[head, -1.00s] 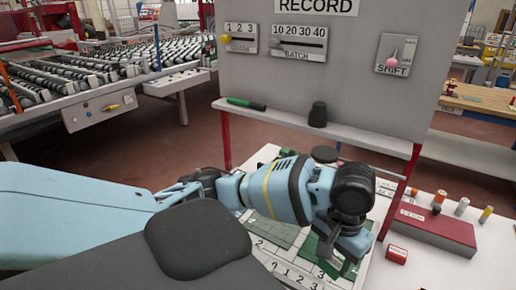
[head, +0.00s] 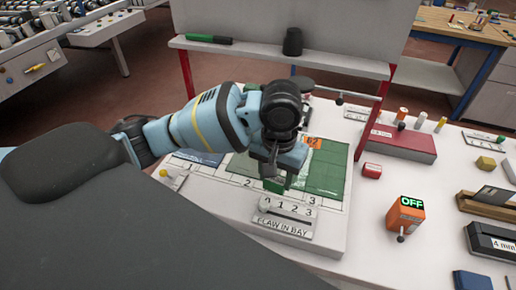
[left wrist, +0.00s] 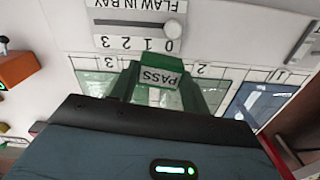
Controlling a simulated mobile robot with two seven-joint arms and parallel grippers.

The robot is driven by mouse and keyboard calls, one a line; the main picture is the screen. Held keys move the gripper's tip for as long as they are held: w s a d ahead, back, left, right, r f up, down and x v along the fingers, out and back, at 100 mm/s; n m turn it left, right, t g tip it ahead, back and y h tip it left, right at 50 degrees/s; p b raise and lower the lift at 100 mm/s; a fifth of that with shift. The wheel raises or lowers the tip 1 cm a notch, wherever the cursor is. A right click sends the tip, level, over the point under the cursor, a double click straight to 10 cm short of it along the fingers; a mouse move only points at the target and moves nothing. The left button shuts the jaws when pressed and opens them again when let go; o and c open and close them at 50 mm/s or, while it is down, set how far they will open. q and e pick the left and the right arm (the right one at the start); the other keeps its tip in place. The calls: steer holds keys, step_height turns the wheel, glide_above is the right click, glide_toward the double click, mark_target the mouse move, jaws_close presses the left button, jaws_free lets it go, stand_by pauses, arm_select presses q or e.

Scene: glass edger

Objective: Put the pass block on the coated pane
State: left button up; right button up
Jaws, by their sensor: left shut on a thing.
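My left gripper (head: 277,178) is shut on the green pass block (head: 273,185), over the front part of the numbered bay board. In the left wrist view the pass block (left wrist: 160,78) sits between the fingers, its PASS label upside down. A dark green pane (head: 328,172) lies in bay 3, a lighter green pane (head: 243,167) in bay 2, and a bluish pane (head: 207,157) in bay 1. The gripper partly hides the panes. I cannot tell which is coated, or whether the block touches anything. My right gripper is out of view.
The flaw-in-bay slider panel (head: 283,222) lies just in front of the block. An orange box reading OFF (head: 405,213) stands to the right. A red post (head: 370,120) and sill (head: 280,58) rise behind. A red case (head: 400,143) lies right of the board.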

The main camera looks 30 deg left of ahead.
arm_select(q)
steer(key=w+d+n, duration=0.2)
steer(key=d, duration=0.3)
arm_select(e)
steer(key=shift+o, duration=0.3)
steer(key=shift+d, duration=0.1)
arm_select(q)
steer(key=w+a, duration=0.2)
steer(key=a, duration=0.1)
steer(key=w+a+f, duration=0.1)
steer(key=w+a, duration=0.2)
steer(key=a, duration=0.1)
steer(key=w+a+b, duration=0.1)
steer(key=w+a, duration=0.2)
steer(key=a, duration=0.1)
steer(key=shift+w+a+f, duration=0.1)
steer(key=shift+a+f, duration=0.1)
steer(key=shift+f, duration=0.05)
steer(key=shift+w+a, duration=0.2)
steer(key=shift+a, duration=0.1)
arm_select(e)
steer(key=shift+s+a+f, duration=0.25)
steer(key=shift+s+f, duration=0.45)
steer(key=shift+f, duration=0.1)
